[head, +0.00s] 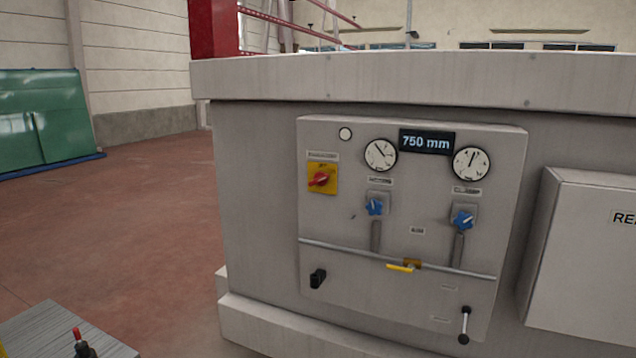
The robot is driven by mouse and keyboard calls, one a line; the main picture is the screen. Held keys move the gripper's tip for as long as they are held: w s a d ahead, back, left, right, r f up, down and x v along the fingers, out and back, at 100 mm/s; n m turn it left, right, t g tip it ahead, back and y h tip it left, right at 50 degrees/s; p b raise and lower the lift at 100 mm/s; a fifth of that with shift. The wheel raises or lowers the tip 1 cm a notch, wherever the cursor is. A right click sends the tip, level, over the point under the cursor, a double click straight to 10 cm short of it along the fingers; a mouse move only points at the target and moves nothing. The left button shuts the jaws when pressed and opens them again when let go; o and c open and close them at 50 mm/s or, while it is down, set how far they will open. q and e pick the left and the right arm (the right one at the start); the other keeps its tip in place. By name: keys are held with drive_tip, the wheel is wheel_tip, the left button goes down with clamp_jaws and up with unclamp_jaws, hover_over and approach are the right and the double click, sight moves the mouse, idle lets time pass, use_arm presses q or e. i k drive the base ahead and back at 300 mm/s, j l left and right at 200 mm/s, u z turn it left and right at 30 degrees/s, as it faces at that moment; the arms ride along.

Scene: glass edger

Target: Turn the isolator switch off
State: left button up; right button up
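The isolator switch (320,179) is a red rotary handle on a yellow square plate. It sits at the upper left of the grey control panel (350,225), under a small label. The red handle is tilted, its ends pointing roughly lower left and upper right. The plate's markings are too small to read, so I cannot tell its position from them. Nothing covers the switch. Neither of my grippers shows in the head view.
The panel also carries two gauges (380,155), a 750 mm display (427,142), two blue knobs (375,207), a yellow lever (400,268) and black handles (318,278). A grey box (580,250) juts out at right. Open floor (130,220) lies left.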

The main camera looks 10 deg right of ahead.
sight(320, 178)
drive_tip(key=i+l, duration=0.25)
drive_tip(key=i+l+u, duration=0.15)
drive_tip(key=l, duration=0.25)
drive_tip(key=i+l, duration=0.25)
drive_tip(key=l+u, duration=0.05)
drive_tip(key=l, duration=0.05)
